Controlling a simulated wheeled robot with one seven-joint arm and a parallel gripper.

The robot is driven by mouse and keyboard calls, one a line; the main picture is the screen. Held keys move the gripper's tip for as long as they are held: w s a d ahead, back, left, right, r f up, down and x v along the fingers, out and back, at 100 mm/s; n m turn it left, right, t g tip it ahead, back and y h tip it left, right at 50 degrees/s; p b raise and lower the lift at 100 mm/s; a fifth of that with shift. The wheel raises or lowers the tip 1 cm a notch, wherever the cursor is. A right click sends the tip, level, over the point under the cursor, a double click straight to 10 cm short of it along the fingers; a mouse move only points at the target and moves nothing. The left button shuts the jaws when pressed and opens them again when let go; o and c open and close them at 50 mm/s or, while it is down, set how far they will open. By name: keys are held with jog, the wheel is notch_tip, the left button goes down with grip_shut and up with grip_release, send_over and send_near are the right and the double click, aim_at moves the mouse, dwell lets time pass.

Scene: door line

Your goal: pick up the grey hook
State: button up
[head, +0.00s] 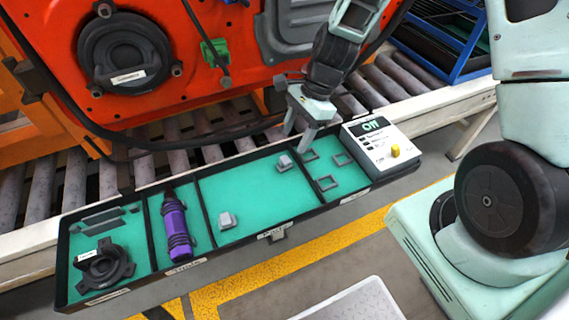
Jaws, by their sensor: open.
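Two small grey blocky pieces lie on the green floor of the tray's middle compartment. One grey piece (284,162) is near the back right, the other grey piece (227,220) near the front left. Either could be the grey hook; their shape is too small to tell. My gripper (296,140) points down over the tray's back edge, fingers apart and nothing between them. It appears just above and behind the back right grey piece. How high it hangs is hard to judge.
The long black-rimmed tray (240,248) also holds a purple tool (177,226), a black round part (103,266) and flat grey square frames (327,183). A white box with a yellow knob (382,146) stands at its right end. An orange door panel (190,60) rises behind, over rollers.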

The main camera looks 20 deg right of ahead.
aim_at(285, 159)
jog(key=shift+x, duration=3.55)
jog(key=shift+d, duration=0.15)
grip_shut()
notch_tip(285, 159, up, 10)
jog(key=shift+p, duration=0.35)
